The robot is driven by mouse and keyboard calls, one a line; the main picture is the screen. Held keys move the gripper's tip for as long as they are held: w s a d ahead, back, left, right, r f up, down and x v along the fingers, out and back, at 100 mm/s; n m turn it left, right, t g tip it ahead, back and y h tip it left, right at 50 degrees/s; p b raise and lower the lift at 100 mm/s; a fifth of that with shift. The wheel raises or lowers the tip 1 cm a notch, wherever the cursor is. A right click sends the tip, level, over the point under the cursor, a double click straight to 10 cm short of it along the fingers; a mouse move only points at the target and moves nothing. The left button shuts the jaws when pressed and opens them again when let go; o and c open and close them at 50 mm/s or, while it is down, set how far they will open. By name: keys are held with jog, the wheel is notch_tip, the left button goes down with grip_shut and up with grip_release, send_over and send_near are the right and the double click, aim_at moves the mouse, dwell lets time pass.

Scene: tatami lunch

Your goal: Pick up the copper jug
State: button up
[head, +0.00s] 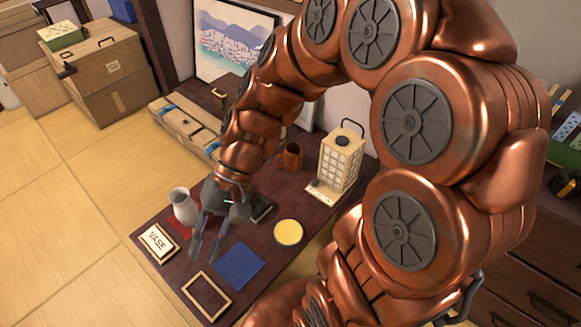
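A copper-brown vessel with a handle (290,157), which looks like the copper jug, stands upright on the dark low table (285,268), left of the lantern. Part of its lower left side is close to my arm in the picture. My gripper (205,250) points down over the front left of the table, well apart from the jug. Its two fingers are spread with nothing seen between them. Its height above the table is hard to tell.
A pale vase (184,206) stands just left of my gripper, near a "VASE" card (158,242). A blue square (239,266), yellow disc (289,232) and empty frame (207,297) lie in front. A paper lantern (338,165) stands at the right.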

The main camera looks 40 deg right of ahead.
jog(key=w+a+f+m+t+y+b, duration=0.1)
jog(key=w+f+m+t+y+b, duration=0.2)
jog(key=w, duration=0.5)
jog(key=w+d+f+m+t+y+b, duration=0.2)
jog(key=w+d+f+m+t+b, duration=0.15)
jog(key=w, duration=0.35)
jog(key=w+d+f+m+t+y+b, duration=0.3)
jog(key=w+d+f+m+b, duration=0.1)
jog(key=w, duration=0.2)
jog(key=m+t+h+b, duration=1.2)
jog(key=m+h, duration=0.3)
jog(key=m, duration=0.6)
send_near(289, 159)
jog(key=shift+n, duration=0.25)
jog(key=a, duration=0.1)
jog(key=a+f, duration=0.1)
jog(key=a, duration=0.2)
jog(key=shift+w+a+f, duration=0.1)
jog(key=shift+w+f, duration=0.3)
jog(key=shift+f, duration=0.1)
jog(key=shift+w+a+r+b, duration=0.15)
jog(key=shift+w+b, duration=0.4)
jog(key=shift+w, duration=2.35)
jog(key=shift+w+a+f+b, duration=0.15)
jog(key=shift+w+b, duration=0.35)
jog(key=shift+w, duration=2.45)
jog(key=shift+r, duration=0.1)
